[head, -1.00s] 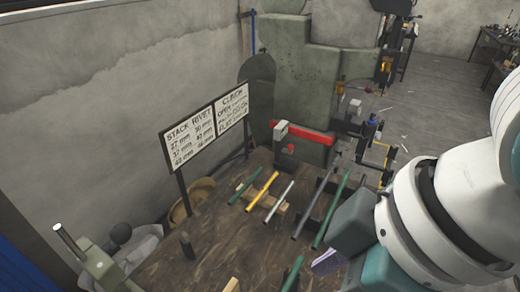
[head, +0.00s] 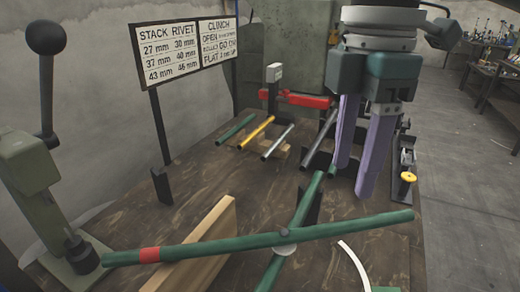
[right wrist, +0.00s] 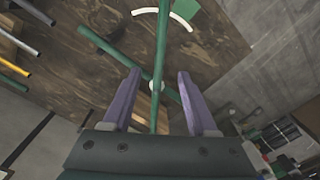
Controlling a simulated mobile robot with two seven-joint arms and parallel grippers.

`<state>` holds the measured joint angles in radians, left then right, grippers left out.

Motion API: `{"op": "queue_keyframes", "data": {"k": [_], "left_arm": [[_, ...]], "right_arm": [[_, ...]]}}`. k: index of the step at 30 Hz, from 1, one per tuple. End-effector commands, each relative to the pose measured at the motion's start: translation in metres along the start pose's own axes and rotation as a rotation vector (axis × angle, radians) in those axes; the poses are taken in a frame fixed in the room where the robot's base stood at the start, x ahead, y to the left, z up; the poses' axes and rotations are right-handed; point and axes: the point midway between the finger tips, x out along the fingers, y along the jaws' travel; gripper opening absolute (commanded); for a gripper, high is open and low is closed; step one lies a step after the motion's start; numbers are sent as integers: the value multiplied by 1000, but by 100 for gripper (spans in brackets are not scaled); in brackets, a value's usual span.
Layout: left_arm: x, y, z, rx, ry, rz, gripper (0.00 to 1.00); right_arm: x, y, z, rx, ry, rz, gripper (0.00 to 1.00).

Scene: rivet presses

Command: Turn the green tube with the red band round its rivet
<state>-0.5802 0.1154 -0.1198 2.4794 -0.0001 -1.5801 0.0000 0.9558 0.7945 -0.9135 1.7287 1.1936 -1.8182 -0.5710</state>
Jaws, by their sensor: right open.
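The green tube with the red band (head: 220,246) lies across the front of the table, its red band near its left end. Its rivet (head: 284,232) sits near the middle, where a plain green tube (head: 308,199) crosses it. My right gripper (head: 352,178), with purple fingers, is open and empty above the table, beyond the banded tube. In the right wrist view a green tube (right wrist: 161,45), apparently the banded one, shows between the open fingers (right wrist: 157,84); the red band is not visible there. The left gripper is not in view.
A wooden block (head: 205,245) lies under the tube's left part. A green lever press (head: 28,175) stands at left, by the banded end. A white arc (head: 355,262) marks the table at front right. Several loose tubes (head: 257,132) and a sign (head: 168,50) are behind.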

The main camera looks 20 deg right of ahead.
Motion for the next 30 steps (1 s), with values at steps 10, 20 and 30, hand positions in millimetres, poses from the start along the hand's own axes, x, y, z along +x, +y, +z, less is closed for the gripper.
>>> {"op": "queue_keyframes", "data": {"k": [10,20,30], "left_arm": [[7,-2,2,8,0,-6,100],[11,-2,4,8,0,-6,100],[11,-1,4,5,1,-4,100]], "right_arm": [[58,-1,0,1,-1,-3,59],[93,0,0,0,-1,1,59],[94,0,0,-1,0,2,53]]}}
